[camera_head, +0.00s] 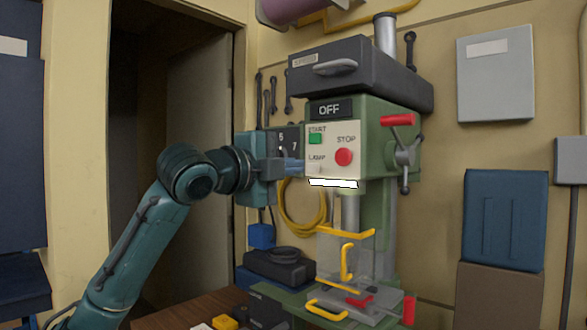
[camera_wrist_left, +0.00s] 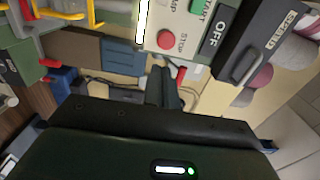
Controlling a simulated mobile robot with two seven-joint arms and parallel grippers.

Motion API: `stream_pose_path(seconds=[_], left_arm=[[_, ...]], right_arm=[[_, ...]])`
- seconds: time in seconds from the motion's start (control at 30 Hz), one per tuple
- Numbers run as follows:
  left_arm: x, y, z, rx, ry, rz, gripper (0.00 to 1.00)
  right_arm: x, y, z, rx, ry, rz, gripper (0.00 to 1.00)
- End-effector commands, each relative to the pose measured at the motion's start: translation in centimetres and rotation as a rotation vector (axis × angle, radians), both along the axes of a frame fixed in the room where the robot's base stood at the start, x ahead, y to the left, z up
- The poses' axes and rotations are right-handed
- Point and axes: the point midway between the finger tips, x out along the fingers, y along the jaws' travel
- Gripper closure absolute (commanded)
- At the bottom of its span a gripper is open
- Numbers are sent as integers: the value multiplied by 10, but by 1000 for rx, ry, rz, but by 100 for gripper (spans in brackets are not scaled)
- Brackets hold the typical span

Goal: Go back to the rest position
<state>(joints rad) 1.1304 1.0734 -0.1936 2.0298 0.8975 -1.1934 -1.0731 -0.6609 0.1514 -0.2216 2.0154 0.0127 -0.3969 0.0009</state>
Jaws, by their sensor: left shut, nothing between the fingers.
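My left arm comes in from the left in the head view, and its gripper (camera_head: 298,165) is at the left edge of the drill press's control panel. The fingers are together with nothing between them; the closed fingers (camera_wrist_left: 163,88) also show in the left wrist view. The drill press (camera_head: 375,145) is green with a dark top cover. Its panel has an OFF display (camera_head: 330,110), a green START button (camera_head: 315,138), a red STOP button (camera_head: 344,157) and a LAMP label. A white lit strip (camera_head: 333,183) shows under the panel. My right gripper is not in view.
A yellow guard (camera_head: 345,232) and a red-handled vise (camera_head: 360,300) are at the press's lower part. A yellow hose (camera_head: 300,222) hangs behind my left gripper. A grey wall box (camera_head: 495,73) and a blue case (camera_head: 505,220) are at the right. An open doorway is at the left.

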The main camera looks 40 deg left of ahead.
Motion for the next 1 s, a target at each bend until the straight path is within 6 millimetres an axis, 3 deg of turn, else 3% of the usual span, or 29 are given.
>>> stream_pose_path(seconds=[0.3,0.37,0.47,0.57,0.6,0.73,0.87,1.0], left_arm=[[2,-1,-3,-4,3,-2,100],[8,-4,-11,-18,14,-8,100],[29,-15,-45,-74,58,-32,100],[56,-34,-104,-175,129,-61,100],[65,-42,-132,-227,161,-71,100],[82,-69,-227,-399,264,-88,100],[77,-97,-323,-579,368,-82,100],[48,-125,-423,-777,478,-44,100]], right_arm=[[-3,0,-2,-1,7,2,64],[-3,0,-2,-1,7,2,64],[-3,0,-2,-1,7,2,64],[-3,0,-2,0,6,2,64],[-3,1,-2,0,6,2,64],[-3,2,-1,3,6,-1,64],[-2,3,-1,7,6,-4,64],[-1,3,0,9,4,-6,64]])
